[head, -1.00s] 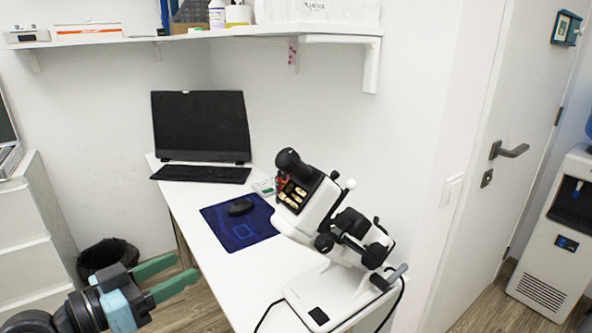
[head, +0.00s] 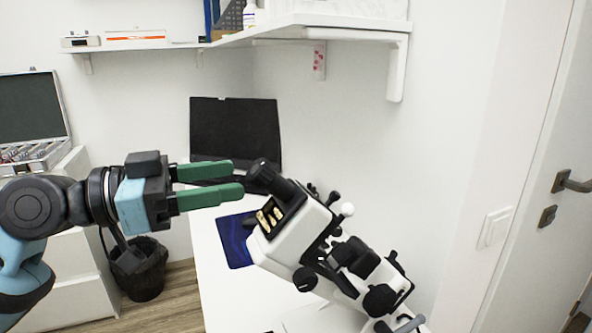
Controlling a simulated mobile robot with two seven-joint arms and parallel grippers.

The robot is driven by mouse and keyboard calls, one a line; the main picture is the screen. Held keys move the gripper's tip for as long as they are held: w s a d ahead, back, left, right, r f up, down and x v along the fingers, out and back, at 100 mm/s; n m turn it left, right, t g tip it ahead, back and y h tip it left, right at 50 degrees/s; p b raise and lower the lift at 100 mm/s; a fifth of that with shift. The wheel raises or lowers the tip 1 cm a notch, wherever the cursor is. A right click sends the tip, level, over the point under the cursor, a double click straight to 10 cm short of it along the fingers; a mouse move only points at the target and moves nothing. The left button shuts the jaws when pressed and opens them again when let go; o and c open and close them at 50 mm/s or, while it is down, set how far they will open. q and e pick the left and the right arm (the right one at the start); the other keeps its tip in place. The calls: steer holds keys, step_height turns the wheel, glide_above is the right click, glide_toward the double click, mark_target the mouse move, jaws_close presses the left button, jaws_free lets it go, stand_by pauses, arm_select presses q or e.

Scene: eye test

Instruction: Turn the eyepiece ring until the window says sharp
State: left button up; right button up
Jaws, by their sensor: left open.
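The white and black instrument (head: 292,234) stands on the desk, tilted, with its black eyepiece (head: 270,178) pointing up to the left. I cannot make out a separate ring on the eyepiece. A dark panel with several gold pieces (head: 269,216) is on the instrument's head below the eyepiece; I can read no word there. My left gripper (head: 238,178) is open and empty, its green fingers pointing right at the eyepiece. The fingertips are just left of it, not around it; whether the lower one touches is unclear. My right gripper is not in view.
The white desk (head: 222,290) carries a dark monitor (head: 235,130) and a blue mat (head: 234,243) behind the instrument. A wall shelf (head: 300,32) hangs above. A black bin (head: 140,275) and white drawers (head: 78,285) stand left. A door (head: 540,240) is at the right.

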mark_target(273, 172)
arm_select(q)
steer(key=shift+r, duration=0.1)
steer(key=shift+d, duration=0.25)
steer(key=p+x, duration=0.1)
steer(key=x, duration=0.5)
steer(key=shift+w+d, duration=0.15)
steer(key=shift+d, duration=0.4)
